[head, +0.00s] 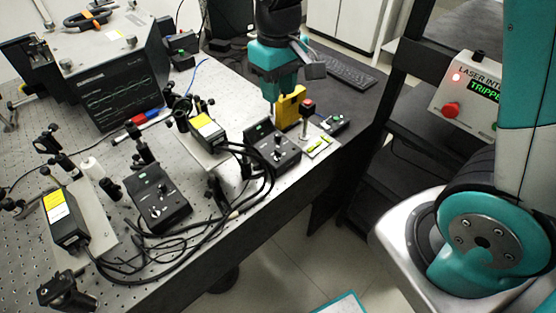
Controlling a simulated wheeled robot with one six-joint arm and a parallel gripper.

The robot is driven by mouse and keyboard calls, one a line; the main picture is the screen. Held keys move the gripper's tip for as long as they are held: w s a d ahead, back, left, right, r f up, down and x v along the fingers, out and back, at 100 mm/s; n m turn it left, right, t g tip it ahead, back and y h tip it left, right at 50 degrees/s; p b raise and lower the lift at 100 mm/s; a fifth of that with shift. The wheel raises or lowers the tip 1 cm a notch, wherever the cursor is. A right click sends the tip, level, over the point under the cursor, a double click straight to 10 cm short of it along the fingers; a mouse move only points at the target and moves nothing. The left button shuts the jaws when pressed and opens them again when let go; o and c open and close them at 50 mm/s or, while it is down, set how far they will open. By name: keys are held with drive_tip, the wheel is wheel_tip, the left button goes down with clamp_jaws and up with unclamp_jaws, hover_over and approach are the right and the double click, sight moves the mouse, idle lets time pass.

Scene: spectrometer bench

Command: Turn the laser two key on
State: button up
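Two black laser control boxes with knobs or keys on top lie on the optical bench. One control box (160,205) is at the front left, the other control box (270,150) is nearer the right edge. I cannot read which is laser two, and the key positions are too small to tell. My gripper (274,97) points down behind the right control box, beside a yellow block (291,106). It appears apart from the right box's controls. Its fingers are seen edge-on, so I cannot tell its opening or whether it touches the yellow block.
Black cables (185,245) loop in front of the boxes. Yellow-labelled laser heads (62,222) (206,131) stand beside them. An interlock panel (466,95) with a lit red lamp reads "TRIPPE", partly hidden by my arm.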

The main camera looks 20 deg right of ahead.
sight(278, 151)
wheel_tip(278, 151, down, 17)
drive_tip(key=p, duration=0.2)
drive_tip(key=shift+s+a+f+p, duration=0.1)
drive_tip(key=shift+p, duration=0.25)
drive_tip(key=shift+c, duration=0.5)
